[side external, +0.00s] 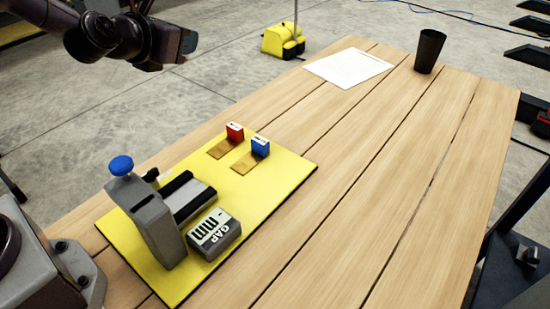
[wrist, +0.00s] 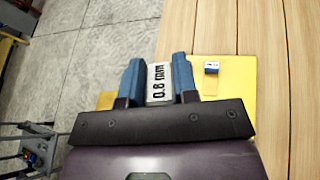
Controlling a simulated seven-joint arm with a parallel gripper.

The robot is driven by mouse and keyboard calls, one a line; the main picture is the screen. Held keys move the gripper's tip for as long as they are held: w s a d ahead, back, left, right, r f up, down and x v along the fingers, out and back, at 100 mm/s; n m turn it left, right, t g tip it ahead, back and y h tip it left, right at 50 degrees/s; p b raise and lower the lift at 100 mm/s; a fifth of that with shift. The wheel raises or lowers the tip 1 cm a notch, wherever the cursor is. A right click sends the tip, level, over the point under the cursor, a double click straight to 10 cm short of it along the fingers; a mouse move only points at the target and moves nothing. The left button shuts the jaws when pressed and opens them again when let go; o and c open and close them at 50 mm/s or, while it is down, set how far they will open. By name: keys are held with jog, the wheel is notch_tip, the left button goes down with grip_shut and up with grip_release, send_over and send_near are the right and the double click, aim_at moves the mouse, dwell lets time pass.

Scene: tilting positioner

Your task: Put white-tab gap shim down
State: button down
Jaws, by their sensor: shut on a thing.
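In the wrist view my gripper (wrist: 157,76) is shut on the white-tab gap shim (wrist: 158,86), with its "0.8 mm" tab between the two blue fingers. The shim's lower part is hidden. In the side external view only dark arm parts show at the top left; the held shim cannot be made out there. A red-tab shim (side external: 235,132) and a blue-tab shim (side external: 260,147), each with a brass strip, stand on the yellow board (side external: 290,170). The blue-tab shim also shows in the wrist view (wrist: 211,68), right of my fingers.
A grey fixture (side external: 152,215) with a blue knob and dark rails stands on the board's near left part, beside a grey "GAP mm" block (side external: 213,234). A white sheet (side external: 348,67) and black cup (side external: 429,51) are at the table's far end. The right table planks are clear.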

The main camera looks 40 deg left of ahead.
jog(key=d+f+m+h, duration=0.4)
jog(key=d+f, duration=1.3)
jog(key=d, duration=0.3)
jog(key=n+y, duration=0.1)
send_over(337, 200)
jog(key=shift+t, duration=0.3)
notch_tip(337, 200, down, 9)
jog(key=shift+s+r, duration=0.15)
jog(key=shift+w+f, duration=0.15)
jog(key=shift+f, duration=0.75)
jog(key=shift+w+f, duration=0.1)
jog(key=shift+f, duration=0.8)
jog(key=shift+f, duration=0.15)
jog(key=c, duration=0.9)
grip_release()
